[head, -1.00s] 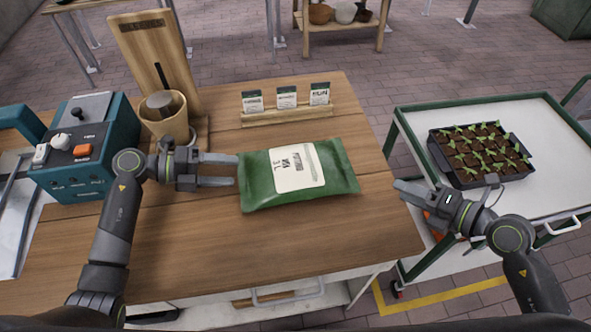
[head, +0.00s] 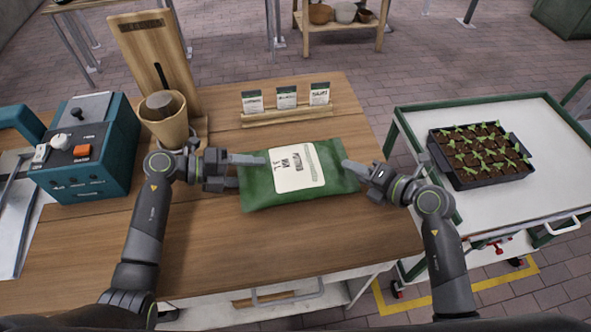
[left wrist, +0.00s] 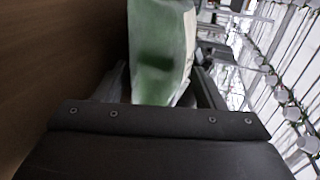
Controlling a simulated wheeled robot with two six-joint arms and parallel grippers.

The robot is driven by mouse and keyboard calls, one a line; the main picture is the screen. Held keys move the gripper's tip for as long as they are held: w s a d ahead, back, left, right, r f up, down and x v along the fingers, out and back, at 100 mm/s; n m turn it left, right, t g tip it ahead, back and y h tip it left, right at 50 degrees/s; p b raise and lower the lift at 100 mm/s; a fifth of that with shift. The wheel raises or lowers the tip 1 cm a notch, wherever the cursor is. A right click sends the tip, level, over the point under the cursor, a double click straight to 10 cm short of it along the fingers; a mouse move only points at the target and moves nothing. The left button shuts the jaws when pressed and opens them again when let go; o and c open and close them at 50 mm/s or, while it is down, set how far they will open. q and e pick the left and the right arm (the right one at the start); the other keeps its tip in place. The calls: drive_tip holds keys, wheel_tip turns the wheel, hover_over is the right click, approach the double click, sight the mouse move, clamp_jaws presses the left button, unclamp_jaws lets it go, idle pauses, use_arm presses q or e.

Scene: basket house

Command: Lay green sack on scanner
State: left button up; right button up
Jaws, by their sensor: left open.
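The green sack (head: 262,193), with a white label, lies flat on the wooden bench. My left gripper (head: 250,171) is open at its left end, one finger over the sack's upper side and the other lower down. In the left wrist view the sack's end (left wrist: 155,55) reaches between the two fingers. My right gripper (head: 352,177) is at the sack's right end, with a fingertip at or over its edge. Whether it touches the sack or is open is unclear. No thing is clearly marked as a scanner; a teal machine (head: 103,145) with knobs and an orange button stands at the left.
A wooden rack with seed packets (head: 287,113) stands behind the sack. A wooden cup (head: 165,125) and upright board (head: 150,55) are at the back left. A white cart (head: 500,120) with a seedling tray (head: 480,155) stands at the right. The bench front (head: 280,245) is clear.

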use_arm(q)
drive_tip(key=shift+d, duration=0.1)
use_arm(e)
drive_tip(key=shift+w+a+f, duration=0.1)
drive_tip(key=shift+w+a, duration=0.05)
use_arm(q)
drive_tip(key=c, duration=0.9)
use_arm(e)
clamp_jaws()
use_arm(q)
clamp_jaws()
drive_tip(key=shift+s, duration=0.1)
